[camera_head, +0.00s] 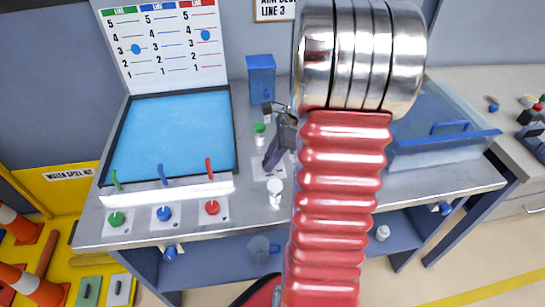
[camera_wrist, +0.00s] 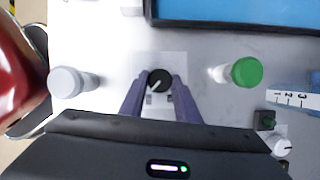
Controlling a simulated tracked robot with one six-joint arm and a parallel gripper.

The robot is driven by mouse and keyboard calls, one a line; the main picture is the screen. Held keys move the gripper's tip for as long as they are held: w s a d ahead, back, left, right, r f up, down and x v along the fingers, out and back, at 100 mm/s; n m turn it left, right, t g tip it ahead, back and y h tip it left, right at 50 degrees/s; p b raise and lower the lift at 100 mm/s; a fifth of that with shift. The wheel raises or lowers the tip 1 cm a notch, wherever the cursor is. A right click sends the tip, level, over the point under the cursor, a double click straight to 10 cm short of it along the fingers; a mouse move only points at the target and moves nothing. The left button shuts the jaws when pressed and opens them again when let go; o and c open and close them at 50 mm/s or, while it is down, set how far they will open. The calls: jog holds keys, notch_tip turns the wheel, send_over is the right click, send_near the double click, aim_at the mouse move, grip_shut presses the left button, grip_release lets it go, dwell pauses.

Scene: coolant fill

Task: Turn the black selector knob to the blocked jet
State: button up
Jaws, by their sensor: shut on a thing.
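The black selector knob (camera_wrist: 159,80) sits on a light square plate on the bench, with a white pointer line on its top. My gripper (camera_wrist: 160,96) has its two purple fingers shut on the knob's sides, one on each side, in the wrist view. In the head view my gripper (camera_head: 271,160) reaches down to the plate, and my red arm hides part of this area; the knob itself is hidden there. Three jets, green (camera_head: 116,181), blue (camera_head: 163,174) and red (camera_head: 209,168), stand along the front of the blue tray (camera_head: 172,135). I cannot tell which is blocked.
Green (camera_head: 116,219), blue (camera_head: 164,213) and red (camera_head: 212,207) knobs sit on plates at the bench front. A green-capped bottle (camera_head: 259,133) and a white cylinder (camera_head: 275,192) stand near my gripper. A level board (camera_head: 165,45) stands behind the tray.

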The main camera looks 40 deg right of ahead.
jog(key=c, duration=0.4)
jog(key=shift+n+g+y, duration=0.3)
jog(key=shift+n+y, duration=0.1)
jog(key=shift+n, duration=0.8)
jog(key=shift+c, duration=0.2)
jog(key=o, duration=1)
jog(key=shift+o, duration=0.2)
jog(key=v, duration=1.3)
jog(key=shift+r, duration=0.4)
